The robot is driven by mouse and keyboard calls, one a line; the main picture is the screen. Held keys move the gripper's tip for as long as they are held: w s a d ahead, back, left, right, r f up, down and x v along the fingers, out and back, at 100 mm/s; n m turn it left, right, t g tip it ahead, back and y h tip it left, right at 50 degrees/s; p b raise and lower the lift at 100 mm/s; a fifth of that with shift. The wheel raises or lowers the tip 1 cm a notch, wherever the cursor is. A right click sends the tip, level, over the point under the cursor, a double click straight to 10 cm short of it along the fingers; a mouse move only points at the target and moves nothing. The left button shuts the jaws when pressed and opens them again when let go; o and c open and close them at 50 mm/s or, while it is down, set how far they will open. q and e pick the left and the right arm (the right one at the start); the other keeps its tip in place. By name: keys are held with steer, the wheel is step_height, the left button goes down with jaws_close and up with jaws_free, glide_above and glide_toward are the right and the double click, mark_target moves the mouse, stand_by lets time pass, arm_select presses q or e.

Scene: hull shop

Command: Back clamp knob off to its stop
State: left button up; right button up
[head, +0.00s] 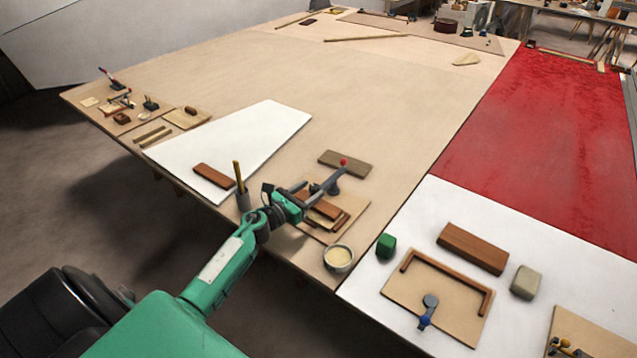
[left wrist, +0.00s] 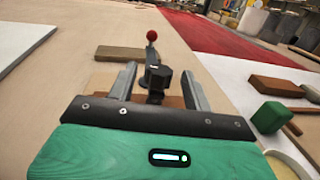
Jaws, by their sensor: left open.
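A clamp with a black knob (left wrist: 158,76) and a red ball-tipped handle (left wrist: 152,36) stands on a small wooden fixture board (head: 352,207) near the table's front edge. The red ball also shows in the head view (head: 343,162). My left gripper (head: 318,190) reaches over this board from the front left. In the left wrist view its two fingers are spread, one on each side of the knob, with gaps visible. I cannot tell whether the fingertips are level with the knob. My own gripper partly hides the clamp in the head view. My right gripper is not in view.
A pencil cup (head: 243,200) stands left of my left gripper, and a cream-filled bowl (head: 339,258) stands right of it. A grey-brown block (head: 345,163) lies behind the clamp. A blue-knobbed clamp (head: 427,311) and a green block (head: 386,245) are at right. The table's middle is clear.

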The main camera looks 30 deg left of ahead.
mark_target(318, 185)
arm_select(q)
steer(key=w, duration=0.3)
steer(key=shift+w+d, duration=0.2)
steer(key=shift+d, duration=0.1)
steer(key=shift+w+d, duration=0.1)
steer(key=shift+w, duration=0.4)
steer(key=shift+c, duration=0.4)
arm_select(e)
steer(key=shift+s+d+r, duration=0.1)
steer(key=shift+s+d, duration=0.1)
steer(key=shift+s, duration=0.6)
arm_select(q)
steer(key=c, duration=0.9)
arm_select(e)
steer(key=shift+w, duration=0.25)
